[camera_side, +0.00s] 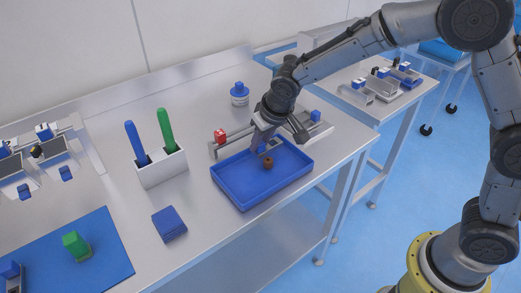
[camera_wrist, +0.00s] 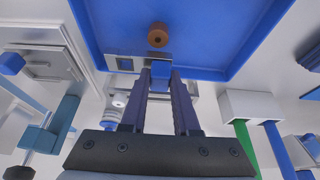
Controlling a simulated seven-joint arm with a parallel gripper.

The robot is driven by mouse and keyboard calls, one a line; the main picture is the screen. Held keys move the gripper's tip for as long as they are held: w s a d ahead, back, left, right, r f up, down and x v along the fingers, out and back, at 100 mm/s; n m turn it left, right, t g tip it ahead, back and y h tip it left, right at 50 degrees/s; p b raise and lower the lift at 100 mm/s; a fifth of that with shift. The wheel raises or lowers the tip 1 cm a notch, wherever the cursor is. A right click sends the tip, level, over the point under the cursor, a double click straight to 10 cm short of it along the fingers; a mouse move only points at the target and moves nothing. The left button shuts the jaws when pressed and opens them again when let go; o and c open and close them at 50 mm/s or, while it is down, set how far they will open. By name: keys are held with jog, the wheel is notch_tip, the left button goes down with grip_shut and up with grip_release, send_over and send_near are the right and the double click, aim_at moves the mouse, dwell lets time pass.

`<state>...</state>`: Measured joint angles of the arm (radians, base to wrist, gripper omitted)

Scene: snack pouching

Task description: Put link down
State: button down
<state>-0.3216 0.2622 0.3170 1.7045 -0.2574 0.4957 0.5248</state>
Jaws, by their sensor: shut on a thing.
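My gripper (camera_wrist: 160,74) is shut on a small blue, block-like piece (camera_wrist: 160,76), seen between its fingertips in the wrist view. A grey piece with a dark opening (camera_wrist: 125,64) shows beside it; I cannot tell whether the two are joined, or which piece is the link. In the side view my gripper (camera_side: 260,149) points down over the back part of a blue tray (camera_side: 237,196). A short brown round piece (camera_side: 268,162) with a dark centre shows in the tray area, just beyond the fingertips; it also shows in the wrist view (camera_wrist: 157,35). Contact with the tray is unclear.
A metal fixture with a red block (camera_side: 220,135) and a blue block (camera_side: 316,116) stands behind the tray. A white holder (camera_side: 162,171) with blue and green handles stands left. A dark blue pad (camera_side: 169,223) lies in front. The tray's front half is clear.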

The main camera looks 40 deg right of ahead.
aim_at(262, 148)
jog(key=shift+f, duration=1.5)
jog(key=shift+f, duration=0.15)
jog(key=c, duration=0.7)
grip_release()
jog(key=shift+o, duration=0.2)
jog(key=v, duration=1.1)
jog(key=s+d+r, duration=0.7)
jog(key=s+d, duration=0.1)
jog(key=s, duration=0.3)
jog(key=s+d, duration=0.2)
jog(key=s, duration=0.6)
jog(key=s+d+f+t, duration=0.1)
jog(key=s+d, duration=0.2)
jog(key=s, duration=0.4)
jog(key=shift+s, duration=0.4)
